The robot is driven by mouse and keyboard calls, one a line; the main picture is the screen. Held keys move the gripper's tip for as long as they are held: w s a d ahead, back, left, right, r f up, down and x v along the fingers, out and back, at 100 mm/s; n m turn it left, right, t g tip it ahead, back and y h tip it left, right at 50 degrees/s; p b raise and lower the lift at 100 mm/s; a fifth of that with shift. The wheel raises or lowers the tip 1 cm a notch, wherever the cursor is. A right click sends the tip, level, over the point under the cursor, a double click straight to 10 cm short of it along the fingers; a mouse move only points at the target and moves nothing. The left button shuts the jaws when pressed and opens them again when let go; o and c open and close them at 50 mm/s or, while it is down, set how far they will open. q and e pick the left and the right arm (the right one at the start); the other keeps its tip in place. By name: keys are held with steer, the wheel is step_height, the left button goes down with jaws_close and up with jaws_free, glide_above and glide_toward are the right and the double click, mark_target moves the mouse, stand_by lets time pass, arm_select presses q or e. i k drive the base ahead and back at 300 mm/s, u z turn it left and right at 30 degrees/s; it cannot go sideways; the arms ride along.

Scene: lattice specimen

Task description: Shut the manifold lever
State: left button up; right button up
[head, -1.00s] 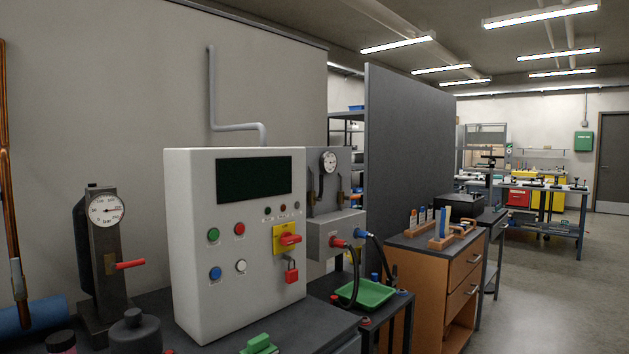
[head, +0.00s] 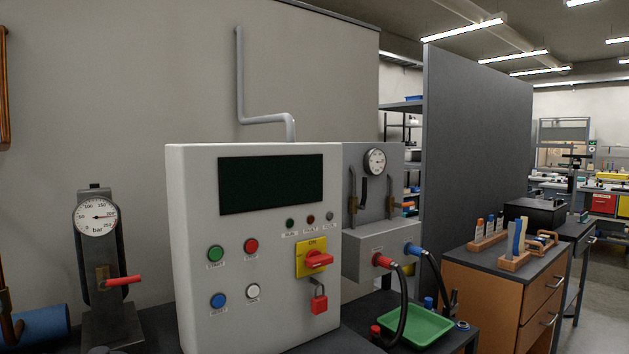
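A dark upright block with a round pressure gauge (head: 97,217) stands at the left; a red lever (head: 124,280) sticks out to the right from a brass fitting on its front, roughly level. Right of the white control cabinet, a grey panel (head: 385,157) carries another round gauge (head: 376,161), upright brass-coloured pipes and a small orange-red handle (head: 403,205) pointing right. No label shows which of these is the manifold lever. Neither of my grippers is in view.
The white control cabinet (head: 203,176) stands between them, with a yellow-and-red switch (head: 317,259) and a red padlock (head: 319,299). A green tray (head: 415,328) and black hoses are right of it. A wooden drawer unit (head: 503,297) and grey partition (head: 475,140) stand further right.

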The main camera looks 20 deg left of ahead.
mark_target(362, 206)
steer(key=z, duration=0.05)
steer(key=i, duration=0.95)
steer(key=z, duration=0.45)
